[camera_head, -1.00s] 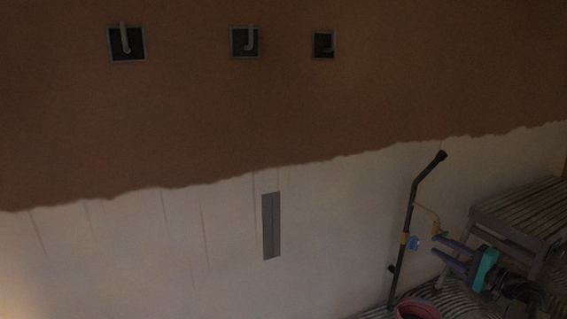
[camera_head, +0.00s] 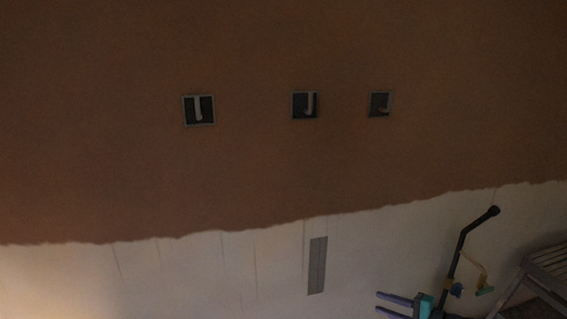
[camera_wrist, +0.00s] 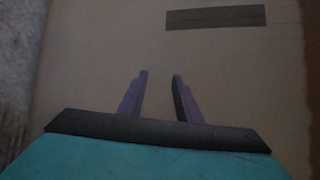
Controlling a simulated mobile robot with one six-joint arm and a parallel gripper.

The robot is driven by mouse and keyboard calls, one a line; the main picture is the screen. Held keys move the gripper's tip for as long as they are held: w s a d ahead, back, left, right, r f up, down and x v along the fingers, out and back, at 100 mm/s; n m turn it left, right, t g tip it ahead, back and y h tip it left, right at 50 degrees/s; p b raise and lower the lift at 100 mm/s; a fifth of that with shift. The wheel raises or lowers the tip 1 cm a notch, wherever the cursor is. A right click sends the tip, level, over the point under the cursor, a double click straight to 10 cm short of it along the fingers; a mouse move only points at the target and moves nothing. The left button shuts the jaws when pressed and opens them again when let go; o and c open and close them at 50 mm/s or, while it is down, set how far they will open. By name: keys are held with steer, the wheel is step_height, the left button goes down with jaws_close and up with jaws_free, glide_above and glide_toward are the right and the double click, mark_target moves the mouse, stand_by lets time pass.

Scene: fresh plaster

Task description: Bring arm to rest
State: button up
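My gripper (camera_head: 378,302) is at the lower edge of the head view, in front of the pale lower wall. Its two purple fingers point left and stand apart with nothing between them. The wrist view also shows the fingers (camera_wrist: 158,80) spread and empty, facing the pale wall surface. The rest of my arm is mostly cut off by the bottom edge of the head view.
A grey plate (camera_head: 317,266) is on the pale wall (camera_head: 200,275); it also shows in the wrist view (camera_wrist: 215,17). Several dark square boxes (camera_head: 305,105) sit in the brown upper wall. A dark pole (camera_head: 462,250) leans right of my gripper, near a slatted bench (camera_head: 548,268).

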steer(key=s+a+f+n+g+p, duration=0.1)
steer(key=s+a+f+g+p, duration=0.2)
steer(key=a, duration=0.5)
steer(key=s+a+f+n+g+p, duration=0.1)
steer(key=s+a+g+p, duration=0.15)
steer(key=a+p, duration=0.4)
steer(key=s+a+f+n+g+h+p, duration=0.1)
steer(key=s+a+f+g+p, duration=0.15)
steer(key=s+a, duration=0.35)
steer(key=s+a+f+n+g+p, duration=0.1)
steer(key=s+a+n+g+p, duration=0.15)
steer(key=s+a, duration=0.35)
steer(key=s+d+f+n+g+h+p, duration=0.1)
steer(key=s+n+g+h+p, duration=0.2)
steer(key=s, duration=0.6)
steer(key=s+f+g+h+p, duration=0.2)
steer(key=s+p, duration=0.2)
steer(key=s, duration=0.5)
steer(key=s+d+f+n+h, duration=0.1)
steer(key=s+d+h, duration=0.3)
steer(key=d, duration=0.5)
steer(key=shift+f+n+h, duration=0.25)
steer(key=shift+n+h, duration=0.35)
steer(key=shift+n, duration=0.15)
steer(key=shift+d+g, duration=0.1)
steer(key=shift+g, duration=0.15)
